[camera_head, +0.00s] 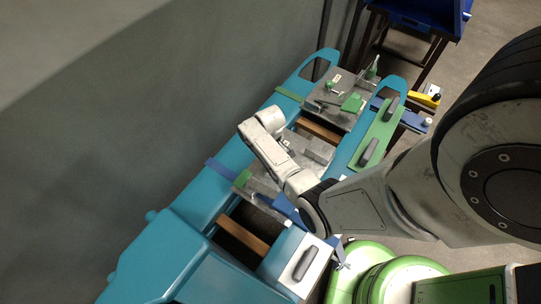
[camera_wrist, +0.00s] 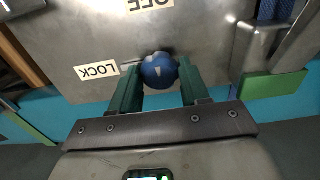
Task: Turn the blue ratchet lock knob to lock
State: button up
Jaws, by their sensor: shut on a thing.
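The blue ratchet lock knob (camera_wrist: 159,70) sits on a grey metal plate in the wrist view, with a pale pointer mark on its face. My gripper (camera_wrist: 159,76) has its two green fingers on either side of the knob and is shut on it. A white LOCK label (camera_wrist: 97,70), upside down in this view, is just left of the knob. In the head view my arm and wrist cover the work area, and I cannot make out the knob there.
A teal frame (camera_head: 218,175) carries grey plates with small fittings. A green panel (camera_head: 376,133) with dark handles lies on its right side. In the wrist view a metal bracket (camera_wrist: 246,45) and a green block (camera_wrist: 273,84) stand right of the knob.

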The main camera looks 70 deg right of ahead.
dwell(0.3)
jog(key=o, duration=1)
jog(key=shift+o, duration=0.2)
jog(key=shift+r, duration=0.1)
notch_tip(320, 180, up, 11)
jog(key=shift+f, duration=0.2)
jog(key=s+a+r, duration=0.2)
jog(key=s+a, duration=0.1)
jog(key=a, duration=0.4)
jog(key=s+a+r+n, duration=0.1)
jog(key=s+a+r, duration=0.1)
jog(key=a, duration=0.5)
jog(key=s+a+r+n+t, duration=0.1)
jog(key=s+a, duration=0.3)
jog(key=a, duration=0.4)
jog(key=shift+r+b, duration=0.4)
jog(key=shift+r, duration=0.35)
